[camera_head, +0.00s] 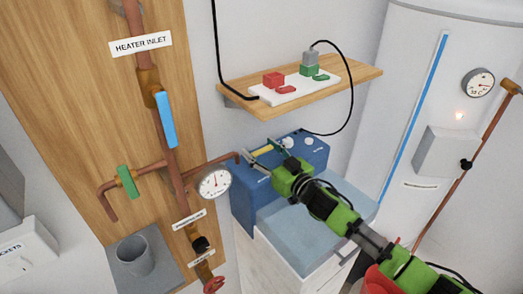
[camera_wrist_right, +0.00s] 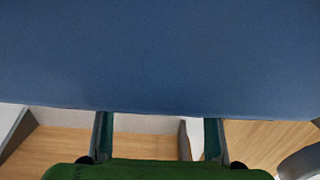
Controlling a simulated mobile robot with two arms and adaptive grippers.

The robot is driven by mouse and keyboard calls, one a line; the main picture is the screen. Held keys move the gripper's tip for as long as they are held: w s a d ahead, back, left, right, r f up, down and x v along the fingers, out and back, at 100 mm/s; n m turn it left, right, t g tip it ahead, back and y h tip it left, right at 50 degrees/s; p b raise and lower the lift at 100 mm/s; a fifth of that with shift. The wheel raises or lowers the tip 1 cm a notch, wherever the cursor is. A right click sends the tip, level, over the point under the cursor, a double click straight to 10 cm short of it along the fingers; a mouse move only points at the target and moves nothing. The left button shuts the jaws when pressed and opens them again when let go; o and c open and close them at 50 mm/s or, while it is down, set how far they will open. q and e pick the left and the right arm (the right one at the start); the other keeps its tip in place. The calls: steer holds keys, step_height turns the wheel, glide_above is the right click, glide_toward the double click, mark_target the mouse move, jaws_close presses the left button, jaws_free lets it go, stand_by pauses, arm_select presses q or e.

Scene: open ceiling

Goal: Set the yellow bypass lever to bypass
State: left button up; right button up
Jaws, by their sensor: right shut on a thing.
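The yellow bypass lever (camera_head: 263,150) shows as a short yellow bar on top of the blue unit (camera_head: 315,152), at its left end by the copper pipe. My right gripper (camera_head: 257,158) reaches in from the lower right and is shut on the lever, with its fingers at the lever. In the right wrist view the two dark fingers (camera_wrist_right: 158,125) stand apart below the blue unit's plain surface (camera_wrist_right: 160,55). The lever itself does not show there. The lever's exact setting cannot be read. My left gripper is not in view.
A wooden shelf (camera_head: 356,76) with a power strip is above the blue unit. A pressure gauge (camera_head: 215,184) and copper pipes with a blue-handled valve (camera_head: 165,118) and a green-handled valve (camera_head: 127,181) stand left. A white tank (camera_head: 411,60) is right.

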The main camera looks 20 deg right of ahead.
steer(key=shift+s+a+m+t+h+b, duration=0.15)
steer(key=shift+m+t+h+b, duration=0.2)
steer(key=shift+m+h, duration=0.35)
steer(key=shift+s+d+m+t+h+b, duration=0.15)
steer(key=shift+m+h+b, duration=0.3)
steer(key=shift+h, duration=0.45)
steer(key=shift+s+m+h+b, duration=0.15)
steer(key=shift+m+h+b, duration=0.4)
steer(key=shift+h, duration=0.25)
steer(key=shift+s+d+r+m+h+b, duration=0.15)
steer(key=shift+m+h+b, duration=0.35)
steer(key=shift+h, duration=0.5)
steer(key=o, duration=1.5)
steer(key=shift+o, duration=0.8)
steer(key=shift+s+f, duration=0.2)
steer(key=shift+s, duration=0.25)
steer(key=s, duration=1.1)
steer(key=shift+a+r, duration=0.15)
steer(key=shift+a, duration=0.2)
